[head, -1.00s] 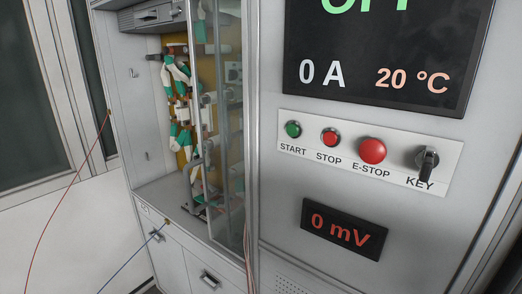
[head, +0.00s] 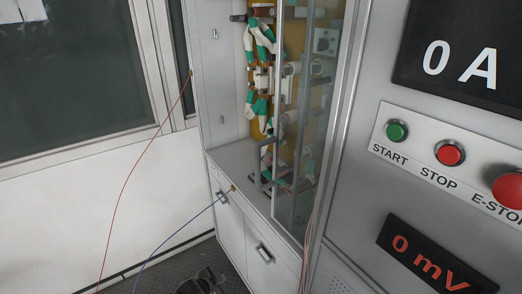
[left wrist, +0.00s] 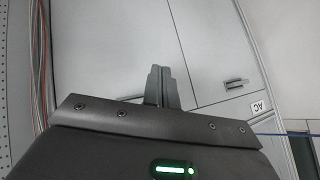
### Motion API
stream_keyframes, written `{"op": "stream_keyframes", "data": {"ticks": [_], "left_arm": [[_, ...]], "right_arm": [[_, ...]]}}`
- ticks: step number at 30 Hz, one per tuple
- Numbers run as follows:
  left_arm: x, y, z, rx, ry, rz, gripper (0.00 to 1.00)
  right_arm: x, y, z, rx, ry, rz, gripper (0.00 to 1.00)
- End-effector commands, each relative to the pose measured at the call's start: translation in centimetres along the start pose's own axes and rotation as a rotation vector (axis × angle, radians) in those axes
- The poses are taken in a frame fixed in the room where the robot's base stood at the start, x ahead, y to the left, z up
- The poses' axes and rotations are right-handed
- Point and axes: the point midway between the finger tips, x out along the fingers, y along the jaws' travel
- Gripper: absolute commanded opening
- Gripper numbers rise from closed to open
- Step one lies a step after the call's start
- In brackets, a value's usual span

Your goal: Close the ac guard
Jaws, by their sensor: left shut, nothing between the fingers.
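The ac guard (head: 296,205) is a clear panel in a grey frame on the tall cabinet. It stands at the right part of the compartment opening in the head view, and the left part is uncovered. A grey bar handle (head: 263,160) shows at its left edge. Behind it are white and green fuse parts (head: 258,105). My left gripper (head: 207,275) is low at the bottom edge of the head view, in front of the lower cabinet and apart from the guard. In the left wrist view its fingers (left wrist: 163,70) are shut and empty. My right gripper is out of view.
Lower cabinet doors have handles (head: 264,254), and an AC label (left wrist: 257,106) shows in the left wrist view. A red cable (head: 128,178) and a blue cable (head: 180,229) hang at the left. The button panel (head: 420,153) is on the right.

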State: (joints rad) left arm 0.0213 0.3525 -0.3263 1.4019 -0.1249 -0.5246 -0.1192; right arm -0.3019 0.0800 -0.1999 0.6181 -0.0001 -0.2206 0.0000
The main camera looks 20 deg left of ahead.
Motion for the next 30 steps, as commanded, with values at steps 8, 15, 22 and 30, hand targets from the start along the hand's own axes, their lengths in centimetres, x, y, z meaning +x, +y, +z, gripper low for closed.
{"op": "stream_keyframes", "data": {"ticks": [8,15,22,30], "left_arm": [[-18.4,-12.0,-28.8,0.5,0.429,-0.231,0.0],[-33.2,-11.4,-37.3,0.815,0.62,-0.398,0.0],[-37.6,-10.4,-38.4,0.909,0.67,-0.453,0.0],[-37.1,-10.3,-38.6,0.91,0.675,-0.454,0.0]], "right_arm": [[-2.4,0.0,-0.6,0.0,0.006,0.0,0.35],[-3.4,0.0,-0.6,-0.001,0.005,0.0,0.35],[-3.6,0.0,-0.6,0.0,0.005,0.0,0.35],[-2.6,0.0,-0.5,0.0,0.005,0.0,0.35]]}}
